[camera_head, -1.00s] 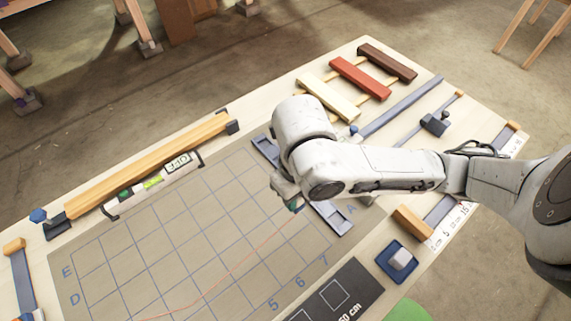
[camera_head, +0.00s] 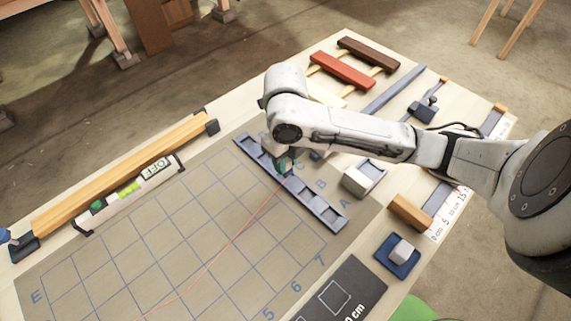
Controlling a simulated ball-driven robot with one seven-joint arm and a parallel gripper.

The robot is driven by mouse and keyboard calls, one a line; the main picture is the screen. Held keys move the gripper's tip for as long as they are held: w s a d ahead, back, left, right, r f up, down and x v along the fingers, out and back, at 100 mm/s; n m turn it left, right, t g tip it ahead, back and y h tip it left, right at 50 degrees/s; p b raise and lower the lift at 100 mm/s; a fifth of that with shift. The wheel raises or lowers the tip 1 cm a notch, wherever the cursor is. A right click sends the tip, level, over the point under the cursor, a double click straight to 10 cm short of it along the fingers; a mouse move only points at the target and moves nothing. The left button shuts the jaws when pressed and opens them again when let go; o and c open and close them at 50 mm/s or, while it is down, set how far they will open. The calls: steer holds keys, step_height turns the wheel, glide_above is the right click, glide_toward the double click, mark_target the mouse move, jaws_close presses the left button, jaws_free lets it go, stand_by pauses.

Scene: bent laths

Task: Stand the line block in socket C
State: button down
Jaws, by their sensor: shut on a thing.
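The line block (camera_head: 284,164) is a small teal piece, mostly covered by my gripper, with a thin red line running from it to the lower left. My gripper (camera_head: 283,170) is shut on it, over the grey-blue socket strip (camera_head: 315,202). The strip lies diagonally along the grid board's right edge, with letters A, B and C beside it. The block is at the strip's middle, level with the letter C (camera_head: 298,165). My gripper hides the socket there, so I cannot tell whether the block is seated or just above it.
The grid board (camera_head: 150,255) is clear apart from the red line. A pale block (camera_head: 357,181) in a tray, a wooden block (camera_head: 411,212) and a blue pad (camera_head: 388,262) with a grey block stand right of the strip. A level (camera_head: 130,190) lies at the left.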

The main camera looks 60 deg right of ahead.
steer(key=shift+w+d+f, duration=0.25)
steer(key=shift+d+f, duration=0.2)
steer(key=shift+f, duration=0.15)
steer(key=shift+w+d+f, duration=0.2)
steer(key=shift+d+f, duration=0.2)
steer(key=shift+f, duration=1.75)
steer(key=shift+f, duration=0.15)
steer(key=c, duration=0.8)
jaws_free()
steer(key=shift+c, duration=0.2)
step_height(320, 180, up, 12)
